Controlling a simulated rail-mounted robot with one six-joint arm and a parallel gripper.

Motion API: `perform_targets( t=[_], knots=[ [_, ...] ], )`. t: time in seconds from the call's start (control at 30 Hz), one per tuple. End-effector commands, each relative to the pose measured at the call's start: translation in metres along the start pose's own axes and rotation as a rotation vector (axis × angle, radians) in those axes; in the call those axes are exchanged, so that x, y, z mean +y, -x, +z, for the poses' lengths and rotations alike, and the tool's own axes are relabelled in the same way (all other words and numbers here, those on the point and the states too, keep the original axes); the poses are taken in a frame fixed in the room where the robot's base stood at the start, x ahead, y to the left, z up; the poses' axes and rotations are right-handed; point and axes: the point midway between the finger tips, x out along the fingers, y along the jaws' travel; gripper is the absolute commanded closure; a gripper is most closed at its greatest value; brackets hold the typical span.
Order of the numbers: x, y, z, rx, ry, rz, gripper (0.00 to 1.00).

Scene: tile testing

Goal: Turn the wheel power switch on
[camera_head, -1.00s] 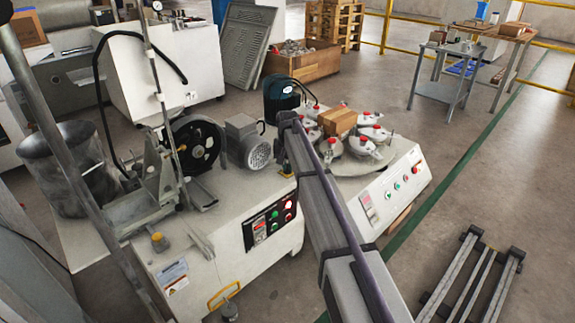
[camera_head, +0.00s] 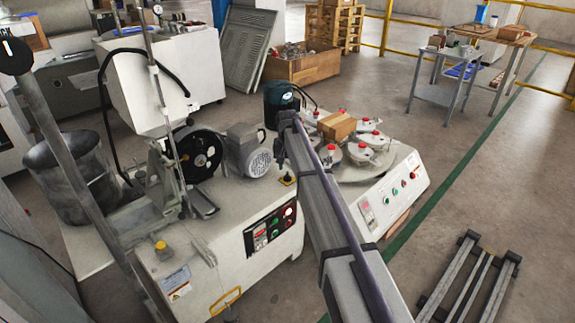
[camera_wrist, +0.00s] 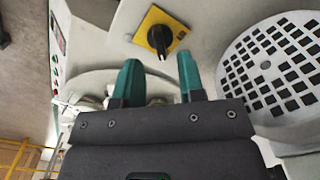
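The rotary switch, a black knob (camera_wrist: 160,38) on a yellow square plate (camera_wrist: 146,22), is at the top middle of the wrist view. In the head view the knob and plate (camera_head: 287,179) show small on the white machine top, just left of my arm. I see no lettering on it. My gripper (camera_wrist: 160,72) has two teal fingers, spread apart with nothing between them. In the wrist view the fingertips lie just below the knob, apart from it in the picture. The distance in depth is hard to tell. My arm hides part of the machine top.
A grey motor (camera_head: 247,150) stands left of the switch; its slotted cover (camera_wrist: 275,70) shows right of my fingers. A round table with red-knobbed clamps and a brown box (camera_head: 337,126) lies to the right. Button panels (camera_head: 270,228) and (camera_head: 391,190) are on the machine's front.

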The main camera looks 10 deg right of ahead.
Motion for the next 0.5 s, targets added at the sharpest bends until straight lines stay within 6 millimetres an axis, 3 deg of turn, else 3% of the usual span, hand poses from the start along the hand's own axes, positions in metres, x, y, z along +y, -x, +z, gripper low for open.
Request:
perform_targets(
  t=[0.03, 0.2, 0.3, 0.5],
  knots=[
    [0.000, 0.027, 0.000, 0.000, 0.000, 0.000, 0.64],
    [0.000, 0.065, 0.000, 0.000, 0.000, 0.000, 0.64],
    [0.000, 0.073, 0.000, 0.000, 0.000, 0.000, 0.64],
    [0.000, 0.070, 0.000, 0.000, 0.000, 0.000, 0.64]
  ],
)
